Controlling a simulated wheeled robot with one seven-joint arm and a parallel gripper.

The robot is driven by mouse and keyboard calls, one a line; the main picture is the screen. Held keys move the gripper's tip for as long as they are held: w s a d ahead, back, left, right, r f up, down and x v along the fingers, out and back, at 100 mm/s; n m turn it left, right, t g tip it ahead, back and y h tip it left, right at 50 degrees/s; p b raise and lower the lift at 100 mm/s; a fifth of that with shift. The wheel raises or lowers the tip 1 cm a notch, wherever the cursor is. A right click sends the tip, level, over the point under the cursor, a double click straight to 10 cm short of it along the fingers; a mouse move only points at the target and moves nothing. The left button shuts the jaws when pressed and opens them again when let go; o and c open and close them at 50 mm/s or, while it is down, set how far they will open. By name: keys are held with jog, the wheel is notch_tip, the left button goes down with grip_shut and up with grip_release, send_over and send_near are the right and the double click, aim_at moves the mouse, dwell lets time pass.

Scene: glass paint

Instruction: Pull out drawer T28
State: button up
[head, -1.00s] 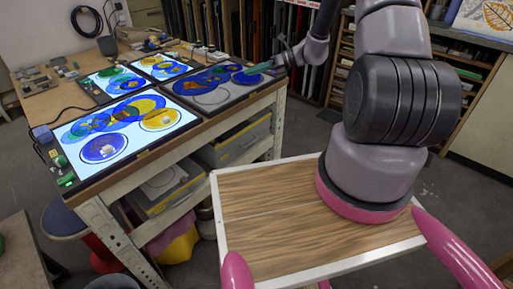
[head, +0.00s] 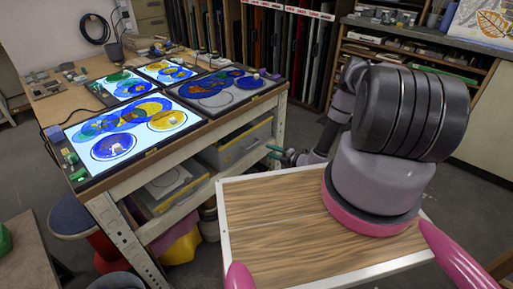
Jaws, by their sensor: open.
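The workbench (head: 150,172) has grey drawers or boxes under its top. One grey drawer with a yellow mark (head: 238,146) is at the right, under the bench's right end. Another grey drawer (head: 176,186) is to its left and nearer. No label T28 can be read, so I cannot tell which one it is. My gripper (head: 277,153) is open and small in the picture, with green fingertips. It is just right of the bench's right leg, at about the height of the right drawer. I see no contact; the fingers' gap is hard to make out.
Lit panels with coloured glass discs (head: 112,147) cover the bench top. A blue stool (head: 70,215) and a yellow object (head: 182,246) are low by the bench's front. Racks of dark sheets (head: 250,40) stand behind. Bare floor shows right of the bench.

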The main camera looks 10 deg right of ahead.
jog(key=x, duration=0.9)
jog(key=shift+w+a, duration=0.2)
jog(key=shift+w, duration=0.15)
grip_shut()
dwell(0.9)
